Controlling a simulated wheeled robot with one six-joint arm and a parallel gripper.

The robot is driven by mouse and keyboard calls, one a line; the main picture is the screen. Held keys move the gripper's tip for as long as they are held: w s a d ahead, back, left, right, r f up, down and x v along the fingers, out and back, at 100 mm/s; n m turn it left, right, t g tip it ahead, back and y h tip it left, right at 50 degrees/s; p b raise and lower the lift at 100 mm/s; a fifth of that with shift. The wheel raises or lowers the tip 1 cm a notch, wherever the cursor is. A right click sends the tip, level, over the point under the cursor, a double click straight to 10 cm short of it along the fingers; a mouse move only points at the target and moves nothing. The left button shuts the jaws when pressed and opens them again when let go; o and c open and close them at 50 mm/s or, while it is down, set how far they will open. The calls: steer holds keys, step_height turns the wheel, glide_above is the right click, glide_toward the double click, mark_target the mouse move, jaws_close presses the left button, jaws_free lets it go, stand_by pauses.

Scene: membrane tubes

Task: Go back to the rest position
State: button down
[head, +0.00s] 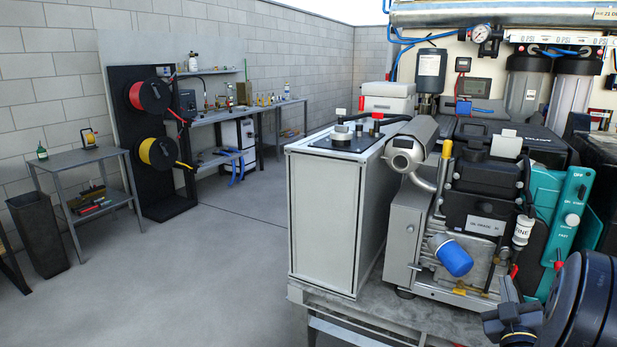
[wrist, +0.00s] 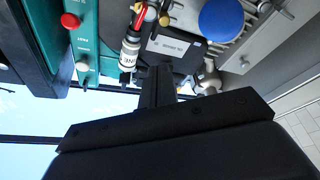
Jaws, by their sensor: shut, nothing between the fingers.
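My gripper (wrist: 158,82) shows in the wrist view as a narrow black shape reaching up from the wide black body at the bottom, its fingers together with nothing visible between them. Beyond it, the engine with its black label box (wrist: 170,47), a white filter (wrist: 130,50) and a blue round filter (wrist: 221,18) appear upside down. I cannot judge the gap between the gripper and the engine. In the head view, dark links of my arm fill the lower right corner; the fingertips cannot be made out there.
The engine's blue filter (head: 452,256) and a teal panel (head: 567,215) stand close to my arm. A grey cabinet (head: 322,215) stands left of the engine. Clear filter housings (head: 522,95) hang behind. The floor (head: 220,265) at left is open, with a workbench (head: 245,112) farther back.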

steer(key=v, duration=0.3)
stand_by(0.4)
